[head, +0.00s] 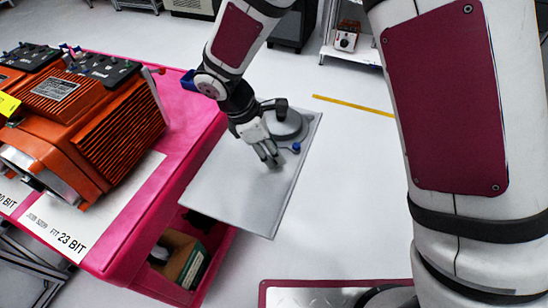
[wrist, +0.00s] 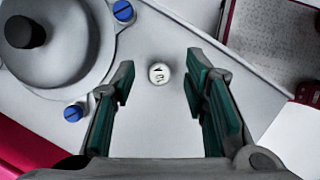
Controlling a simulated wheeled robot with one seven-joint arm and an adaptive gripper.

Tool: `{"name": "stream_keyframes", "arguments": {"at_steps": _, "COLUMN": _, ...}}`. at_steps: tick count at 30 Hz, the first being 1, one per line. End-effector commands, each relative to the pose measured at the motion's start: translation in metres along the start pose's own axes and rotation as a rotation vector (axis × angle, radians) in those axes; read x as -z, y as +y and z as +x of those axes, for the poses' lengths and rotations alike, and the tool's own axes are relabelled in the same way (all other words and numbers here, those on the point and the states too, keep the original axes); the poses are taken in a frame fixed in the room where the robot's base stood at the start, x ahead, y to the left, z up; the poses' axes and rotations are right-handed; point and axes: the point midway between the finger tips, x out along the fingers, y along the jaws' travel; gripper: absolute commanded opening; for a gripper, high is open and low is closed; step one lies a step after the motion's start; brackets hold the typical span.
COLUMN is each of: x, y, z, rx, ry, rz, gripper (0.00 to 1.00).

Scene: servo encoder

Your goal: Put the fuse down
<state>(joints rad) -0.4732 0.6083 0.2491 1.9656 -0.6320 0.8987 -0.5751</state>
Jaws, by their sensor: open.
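A small round white piece with dark markings, which looks like the end of the fuse (wrist: 159,73), shows in the wrist view over the grey metal plate (wrist: 140,130). It sits between the green-padded fingers of my gripper (wrist: 162,88), with a clear gap on both sides. The fingers are open and do not touch it. In the head view my gripper (head: 271,161) points down close above the grey plate (head: 225,180). There I cannot make out the fuse among the fingers.
A round grey fixture (wrist: 60,45) with a black knob and blue screws (wrist: 73,112) stands on the plate close beside my gripper. Orange servo units (head: 85,115) sit on the pink cart (head: 190,110) to the left. The plate's front part is bare.

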Motion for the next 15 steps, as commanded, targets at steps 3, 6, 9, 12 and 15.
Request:
{"name": "stream_keyframes", "arguments": {"at_steps": 3, "x": 0.001, "y": 0.000, "z": 0.014, "rx": 0.002, "ry": 0.000, "rz": 0.001, "gripper": 0.41}}
{"name": "stream_keyframes", "arguments": {"at_steps": 6, "x": 0.000, "y": 0.000, "z": 0.018, "rx": 0.000, "ry": -0.001, "rz": 0.001, "gripper": 0.41}}
{"name": "stream_keyframes", "arguments": {"at_steps": 9, "x": 0.000, "y": 0.001, "z": 0.018, "rx": -0.001, "ry": 0.000, "rz": 0.001, "gripper": 0.41}}
{"name": "stream_keyframes", "arguments": {"at_steps": 12, "x": 0.001, "y": 0.000, "z": 0.018, "rx": -0.001, "ry": 0.000, "rz": 0.001, "gripper": 0.41}}
{"name": "stream_keyframes", "arguments": {"at_steps": 15, "x": 0.001, "y": 0.000, "z": 0.018, "rx": -0.001, "ry": 0.000, "rz": 0.001, "gripper": 0.21}}
